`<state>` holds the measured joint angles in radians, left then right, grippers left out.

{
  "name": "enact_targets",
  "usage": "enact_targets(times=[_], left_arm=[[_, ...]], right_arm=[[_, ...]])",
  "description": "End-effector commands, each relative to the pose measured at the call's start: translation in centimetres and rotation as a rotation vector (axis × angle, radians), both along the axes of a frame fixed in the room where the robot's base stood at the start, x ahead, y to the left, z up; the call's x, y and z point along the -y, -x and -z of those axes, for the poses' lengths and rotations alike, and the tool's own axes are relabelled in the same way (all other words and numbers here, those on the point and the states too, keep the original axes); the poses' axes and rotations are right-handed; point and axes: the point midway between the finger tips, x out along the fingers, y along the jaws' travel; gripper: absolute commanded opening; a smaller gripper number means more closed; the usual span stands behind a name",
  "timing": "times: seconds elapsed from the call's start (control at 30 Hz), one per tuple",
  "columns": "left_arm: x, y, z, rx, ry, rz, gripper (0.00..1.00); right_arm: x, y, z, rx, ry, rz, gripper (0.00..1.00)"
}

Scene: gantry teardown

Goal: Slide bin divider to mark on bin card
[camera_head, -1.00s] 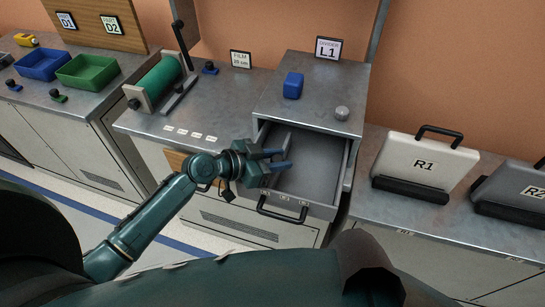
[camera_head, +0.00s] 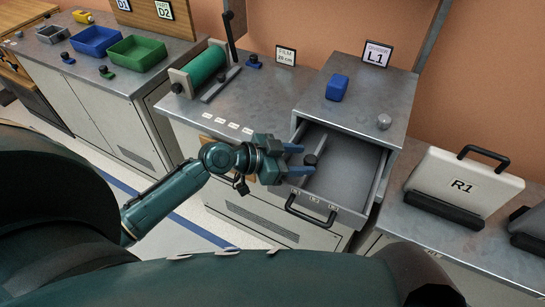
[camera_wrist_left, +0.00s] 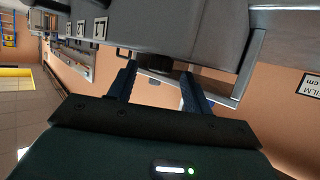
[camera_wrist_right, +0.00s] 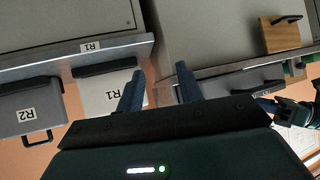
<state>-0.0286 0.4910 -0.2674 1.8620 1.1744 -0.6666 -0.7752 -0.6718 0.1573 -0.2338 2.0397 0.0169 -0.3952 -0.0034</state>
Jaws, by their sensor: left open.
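The drawer (camera_head: 350,203) under the L1 top stands pulled open. Inside, near its left side, is the grey bin divider (camera_head: 300,184) with a black knob (camera_head: 310,160). My left gripper (camera_head: 301,160) is open, with its blue fingertips on either side of the knob or just short of it; I cannot tell if they touch. In the left wrist view, a dark knob (camera_wrist_left: 160,63) shows between the spread fingers. The card reading DIVIDER L1 (camera_head: 376,54) stands at the back of the top. Its small print is unreadable. My right gripper (camera_wrist_right: 160,84) is open and empty.
A blue block (camera_head: 337,87) and a grey round knob (camera_head: 384,122) sit on the top above the drawer. The drawer handle (camera_head: 311,212) juts out in front. A green roller (camera_head: 206,66) stands at left, and case R1 (camera_head: 461,187) at right. The drawer's right part is empty.

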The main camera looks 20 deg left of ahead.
Motion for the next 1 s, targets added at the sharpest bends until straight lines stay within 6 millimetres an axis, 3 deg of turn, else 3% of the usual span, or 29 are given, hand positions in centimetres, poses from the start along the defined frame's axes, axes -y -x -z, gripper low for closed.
enact_targets(times=[0.2, 0.4, 1.0], left_arm=[[-3.5, 3.4, -1.6, -0.002, -0.007, 0.002, 0.50], [-5.7, 5.4, -2.9, -0.001, -0.003, 0.000, 0.50], [-6.4, 6.0, -3.7, 0.000, 0.000, 0.001, 0.50]], right_arm=[[-0.6, -0.2, 0.3, 0.018, -0.013, -0.010, 0.36], [-0.9, -0.5, 0.1, 0.039, -0.018, -0.018, 0.36], [-0.9, -0.8, -0.4, 0.055, -0.018, -0.025, 0.36]])
